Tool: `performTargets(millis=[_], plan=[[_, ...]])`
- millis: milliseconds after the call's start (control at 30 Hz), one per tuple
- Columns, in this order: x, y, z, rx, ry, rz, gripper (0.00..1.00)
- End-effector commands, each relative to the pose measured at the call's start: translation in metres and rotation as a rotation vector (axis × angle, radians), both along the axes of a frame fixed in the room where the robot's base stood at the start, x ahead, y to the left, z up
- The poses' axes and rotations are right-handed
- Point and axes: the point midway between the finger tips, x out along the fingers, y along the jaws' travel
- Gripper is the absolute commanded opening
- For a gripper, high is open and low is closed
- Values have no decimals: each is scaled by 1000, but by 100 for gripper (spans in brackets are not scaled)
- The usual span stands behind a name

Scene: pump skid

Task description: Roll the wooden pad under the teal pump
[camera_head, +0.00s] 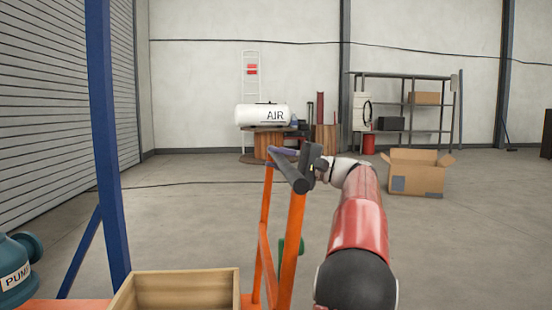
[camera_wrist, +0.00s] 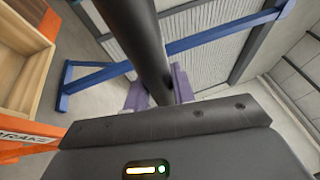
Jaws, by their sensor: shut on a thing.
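The wooden pad (camera_head: 233,290) shows as an open, box-like wooden frame on an orange cart (camera_head: 292,250) at the bottom of the head view. Its wooden edge also shows at the left of the wrist view (camera_wrist: 38,75). The teal pump (camera_head: 14,283), marked "PUMP", is at the lower left, left of the pad and cut off by the picture edge. My gripper (camera_head: 310,167) is at the top of the cart's handle. In the wrist view, its purple jaws (camera_wrist: 158,92) are shut on the dark handle bar (camera_wrist: 143,40). The pump's underside is out of view.
A blue frame post (camera_head: 103,130) with a slanted brace stands between pump and cart. A green part (camera_head: 290,246) is on the cart's upright. A cardboard box (camera_head: 417,178), shelving and an AIR tank (camera_head: 262,115) stand farther back. The floor between is mostly clear.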

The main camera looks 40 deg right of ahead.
Motion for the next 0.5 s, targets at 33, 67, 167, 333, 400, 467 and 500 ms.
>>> performTargets(millis=[33,67,167,333,400,467,500], plan=[[1,0,-2,2,2,4,0],[1,1,-2,2,2,4,0],[1,0,-1,2,2,3,37],[1,0,-1,1,0,1,47],[0,0,0,1,0,1,47],[0,0,0,1,0,1,47],[0,0,0,1,1,0,47]])
